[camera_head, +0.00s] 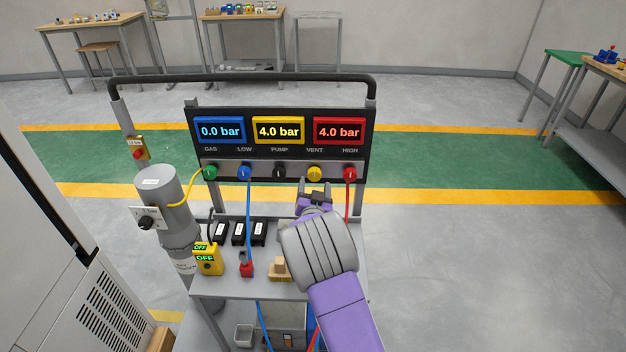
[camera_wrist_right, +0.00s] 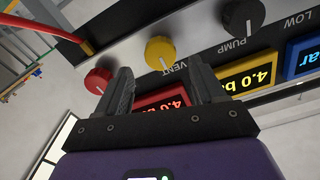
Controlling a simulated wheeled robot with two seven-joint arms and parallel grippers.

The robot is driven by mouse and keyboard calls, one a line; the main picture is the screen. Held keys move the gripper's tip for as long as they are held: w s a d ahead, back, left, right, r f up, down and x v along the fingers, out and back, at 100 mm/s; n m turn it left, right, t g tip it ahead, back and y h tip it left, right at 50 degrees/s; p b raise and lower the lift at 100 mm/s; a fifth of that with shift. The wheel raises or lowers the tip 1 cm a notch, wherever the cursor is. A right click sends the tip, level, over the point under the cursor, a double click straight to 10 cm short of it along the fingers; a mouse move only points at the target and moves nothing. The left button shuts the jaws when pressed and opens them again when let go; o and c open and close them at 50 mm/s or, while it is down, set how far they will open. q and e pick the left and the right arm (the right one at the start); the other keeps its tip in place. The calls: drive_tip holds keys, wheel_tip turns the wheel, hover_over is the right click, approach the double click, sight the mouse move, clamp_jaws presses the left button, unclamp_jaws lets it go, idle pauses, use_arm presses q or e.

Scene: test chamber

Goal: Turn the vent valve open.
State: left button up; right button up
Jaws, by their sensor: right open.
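The vent valve is a yellow round knob (camera_head: 314,174) on the grey strip under the displays, below the VENT label. In the right wrist view the yellow knob (camera_wrist_right: 159,50) shows a short pale mark near its lower edge. My right gripper (camera_head: 317,187) is open and empty just below and in front of the knob. In the right wrist view its two fingers (camera_wrist_right: 160,80) point toward the knob, which lies beyond and between their tips, apart from them. My left gripper is not in view.
A red knob (camera_head: 349,173) with a red hose sits right of the yellow one, a black knob (camera_head: 279,173) left of it. Blue and green knobs are further left. Displays read 0.0, 4.0 and 4.0 bar. A grey cylinder (camera_head: 178,200) stands left of the cart.

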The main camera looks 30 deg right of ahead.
sight(314, 177)
drive_tip(key=shift+x, duration=1.95)
drive_tip(key=shift+f, duration=0.1)
drive_tip(key=c, duration=1.1)
drive_tip(key=shift+o, duration=0.2)
